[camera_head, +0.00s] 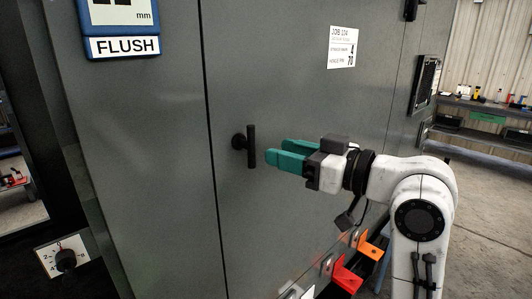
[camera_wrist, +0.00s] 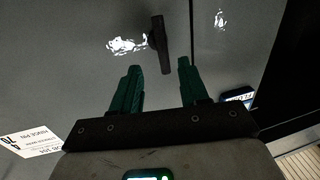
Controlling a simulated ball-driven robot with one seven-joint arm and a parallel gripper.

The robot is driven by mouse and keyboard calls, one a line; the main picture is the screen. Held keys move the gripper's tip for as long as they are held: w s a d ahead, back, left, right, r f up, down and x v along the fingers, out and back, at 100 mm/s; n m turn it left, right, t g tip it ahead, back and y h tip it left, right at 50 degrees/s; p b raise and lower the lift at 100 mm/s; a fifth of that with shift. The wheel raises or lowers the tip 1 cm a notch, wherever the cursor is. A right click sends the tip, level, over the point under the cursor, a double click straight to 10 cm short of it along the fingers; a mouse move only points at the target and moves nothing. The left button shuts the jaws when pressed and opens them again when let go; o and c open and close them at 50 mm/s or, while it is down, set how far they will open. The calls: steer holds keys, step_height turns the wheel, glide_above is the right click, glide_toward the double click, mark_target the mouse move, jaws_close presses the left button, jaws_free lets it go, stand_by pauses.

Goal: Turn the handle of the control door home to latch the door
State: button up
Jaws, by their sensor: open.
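The control door (camera_head: 285,90) is a grey panel and looks closed, with a dark seam along its left edge. Its black T-shaped handle (camera_head: 251,147) stands upright near that seam, on a short round stem. My gripper (camera_head: 277,152) has green fingers and is just right of the handle, pointing at it, apart from it and empty. In the wrist view the handle (camera_wrist: 160,45) lies ahead of and between the two spread green fingertips (camera_wrist: 159,66). The seam shows to the right of it there. I cannot tell whether the latch is engaged.
A blue gauge reading FLUSH (camera_head: 122,46) hangs on the panel left of the seam. A white job label (camera_head: 342,47) is on the door. Orange and red brackets (camera_head: 345,276) sit low below my arm. A rotary dial (camera_head: 65,260) is at lower left. Open floor lies at right.

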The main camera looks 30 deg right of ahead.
steer(key=shift+v, duration=1.5)
steer(key=s+f+m+g+h, duration=0.2)
steer(key=s+f+m+g, duration=0.1)
steer(key=f, duration=1.2)
steer(key=s+f+m+g+h, duration=0.2)
steer(key=s+f+g+h, duration=0.1)
steer(key=f, duration=1.2)
steer(key=s+d+f+g+h, duration=0.1)
steer(key=s+f+g, duration=0.3)
steer(key=s+f, duration=0.5)
steer(key=s+d+f+m+g+h, duration=0.1)
steer(key=s+f+g, duration=0.3)
steer(key=s+f, duration=0.5)
steer(key=s+h, duration=0.1)
steer(key=s, duration=0.4)
steer(key=shift+s+g+h, duration=0.25)
steer(key=shift+g+h, duration=0.05)
steer(key=shift+h, duration=0.1)
